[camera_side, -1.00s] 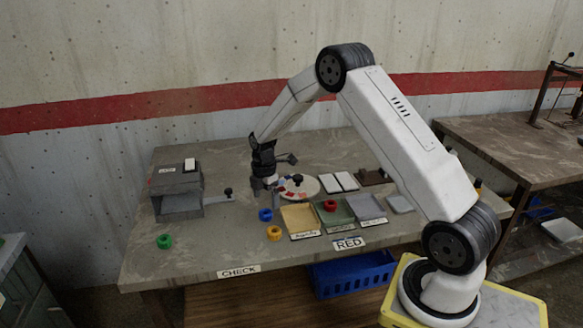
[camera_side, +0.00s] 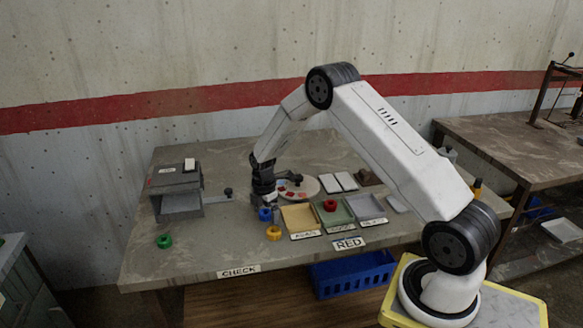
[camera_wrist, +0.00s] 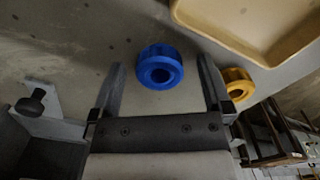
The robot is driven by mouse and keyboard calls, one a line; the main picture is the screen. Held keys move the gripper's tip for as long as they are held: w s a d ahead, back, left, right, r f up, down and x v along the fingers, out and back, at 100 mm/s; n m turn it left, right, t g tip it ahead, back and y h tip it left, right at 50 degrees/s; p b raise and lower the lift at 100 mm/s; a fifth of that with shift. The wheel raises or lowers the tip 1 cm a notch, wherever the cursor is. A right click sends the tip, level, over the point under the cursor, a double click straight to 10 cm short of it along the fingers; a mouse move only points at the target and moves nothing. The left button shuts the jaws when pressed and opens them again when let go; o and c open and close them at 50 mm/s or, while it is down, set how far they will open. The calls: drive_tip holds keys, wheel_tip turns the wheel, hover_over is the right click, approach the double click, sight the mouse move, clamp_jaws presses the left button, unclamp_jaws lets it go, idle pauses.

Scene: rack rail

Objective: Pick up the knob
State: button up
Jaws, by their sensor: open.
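The task says only "knob"; several ring-shaped knobs are in view. A blue knob (camera_wrist: 159,67) lies on the table between the fingers of my gripper (camera_wrist: 162,80) in the wrist view, with a gap on each side. In the side view the blue knob (camera_side: 265,214) is just below my gripper (camera_side: 265,207), which is open and low over the table. A yellow knob (camera_side: 273,232) lies nearby, and it also shows right of the right finger in the wrist view (camera_wrist: 237,84). A red knob (camera_side: 330,205) sits in the green middle tray. A green knob (camera_side: 164,241) lies at the front left.
A yellow tray (camera_side: 299,218), a green tray (camera_side: 336,216) and a grey tray (camera_side: 367,207) stand right of the blue knob. A grey box (camera_side: 178,190) with a handled slide (camera_side: 228,191) is at the left. A round disc (camera_side: 308,187) lies behind my gripper.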

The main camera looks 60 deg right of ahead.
idle(0.4)
clamp_jaws()
drive_tip(key=shift+r, duration=0.1)
drive_tip(key=shift+r, duration=0.7)
drive_tip(key=s+a+r, duration=0.3)
drive_tip(key=s+r, duration=0.8)
drive_tip(key=s, duration=0.2)
drive_tip(key=shift+s+a+r, duration=0.2)
drive_tip(key=shift+a+r, duration=0.05)
drive_tip(key=shift+a, duration=0.15)
